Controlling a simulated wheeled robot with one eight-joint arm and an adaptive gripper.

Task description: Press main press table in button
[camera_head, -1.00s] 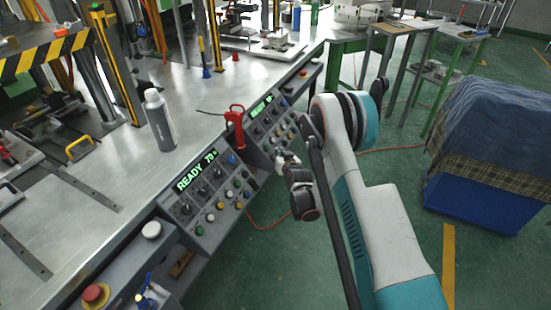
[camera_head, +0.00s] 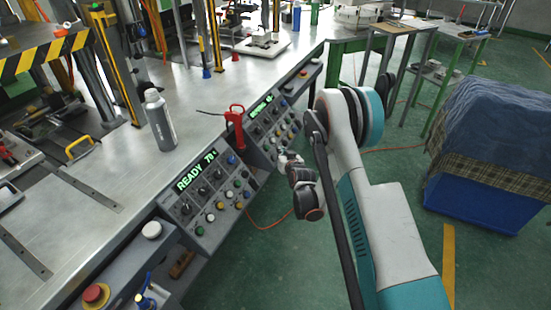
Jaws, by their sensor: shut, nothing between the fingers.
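The near control panel (camera_head: 212,190) shows a green READY 70 display (camera_head: 196,170) above rows of knobs and coloured buttons. The far control panel (camera_head: 270,128) also has a lit green display (camera_head: 263,107), too small to read surely, above knobs and buttons. My gripper (camera_head: 281,158) is shut and empty, at the lower edge of the far panel beside its lowest buttons. I cannot tell whether its tip touches a button; the fingers are small and partly merge with the panel. Which button is the task's one is not readable.
A red clamp-like tool (camera_head: 235,125) stands between the panels. A grey bottle (camera_head: 159,119) stands on the metal table (camera_head: 110,190). A red emergency button (camera_head: 96,295) is at the lower left. A blue bin (camera_head: 478,203) under cloth stands right.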

